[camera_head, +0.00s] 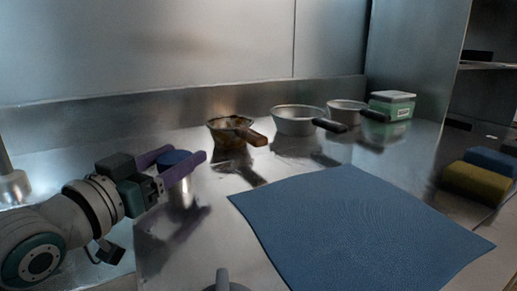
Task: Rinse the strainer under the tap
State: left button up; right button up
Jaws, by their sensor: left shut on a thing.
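A round pan-like vessel (216,123), stained brown inside with a wooden handle, sits on the steel counter at the middle back. It may be the strainer, but I cannot make out a mesh. Two pale round vessels with dark handles, a larger one (296,121) and a smaller one (345,110), stand to its right. My left gripper (180,163), with purple fingers, is shut on a blue-topped cylinder (175,157) left of the stained vessel. The cylinder's lower part is hard to tell from its reflection. I see no clear tap. My right gripper is not in view.
A blue mat (350,225) covers the front middle of the counter. A green and white box (392,105) stands at the back right. A yellow sponge (476,182) and a blue sponge (492,162) lie at the right. A metal piece (12,187) stands at the left edge.

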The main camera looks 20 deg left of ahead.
pick_arm(q)
jog(key=shift+r+n+y+p, duration=0.1)
jog(key=shift+n+y+p, duration=0.3)
jog(key=shift+y, duration=0.2)
jog(key=o, duration=1.4)
jog(key=s+p, duration=0.1)
jog(key=s, duration=0.9)
jog(key=shift+d, duration=0.15)
